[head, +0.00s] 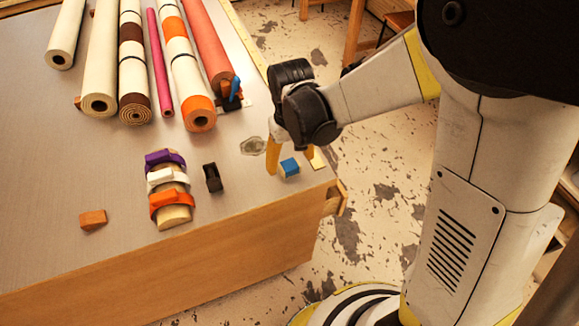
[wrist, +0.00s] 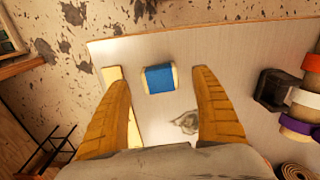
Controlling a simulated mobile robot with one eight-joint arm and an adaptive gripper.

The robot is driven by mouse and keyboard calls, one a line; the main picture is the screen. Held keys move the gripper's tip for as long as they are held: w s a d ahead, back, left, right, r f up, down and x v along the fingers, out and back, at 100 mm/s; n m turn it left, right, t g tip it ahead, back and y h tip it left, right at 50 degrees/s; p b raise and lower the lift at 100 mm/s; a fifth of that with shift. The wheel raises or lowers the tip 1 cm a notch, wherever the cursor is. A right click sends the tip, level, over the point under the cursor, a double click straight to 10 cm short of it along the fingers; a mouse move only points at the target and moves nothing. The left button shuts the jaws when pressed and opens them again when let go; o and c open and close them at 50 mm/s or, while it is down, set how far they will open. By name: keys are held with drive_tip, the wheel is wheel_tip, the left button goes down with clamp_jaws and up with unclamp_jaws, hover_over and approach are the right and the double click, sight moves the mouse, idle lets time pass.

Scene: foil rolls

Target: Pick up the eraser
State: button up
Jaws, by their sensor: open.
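A small blue block with pale ends, which looks like the eraser (head: 290,167), lies near the right front corner of the table. In the wrist view the eraser (wrist: 159,79) appears between the two fingertips, with a gap on each side. My gripper (head: 291,164) is open and empty, pointing down at the eraser. Its orange-yellow fingers (wrist: 161,72) are spread wide in the wrist view. I cannot tell exactly how high the fingertips are above the table. No part of the gripper visibly touches the eraser.
A black tape dispenser (head: 212,177) and a stack of purple, white and orange bands (head: 167,181) stand to the left. A wooden block (head: 93,219) lies farther left. Several rolls (head: 133,75) lie at the back. A pale strip (wrist: 111,95) lies beside one finger. The table edge is close.

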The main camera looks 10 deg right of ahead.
sight(290, 164)
drive_tip(key=f, duration=0.2)
drive_tip(key=f+b, duration=0.1)
drive_tip(key=shift+w+a+f, duration=0.1)
drive_tip(key=shift+w+f, duration=0.2)
drive_tip(key=shift+r, duration=0.1)
drive_tip(key=c, duration=1.3)
drive_tip(key=shift+r+p, duration=0.35)
drive_tip(key=shift+r, duration=0.2)
wheel_tip(290, 164, up, 3)
drive_tip(key=shift+p, duration=0.6)
drive_tip(key=w+d+r+p, duration=0.2)
drive_tip(key=d+r, duration=0.5)
drive_tip(key=d, duration=0.4)
drive_tip(key=shift+w+d+p, duration=0.15)
drive_tip(key=shift+w+p, duration=0.15)
drive_tip(key=shift+w, duration=0.3)
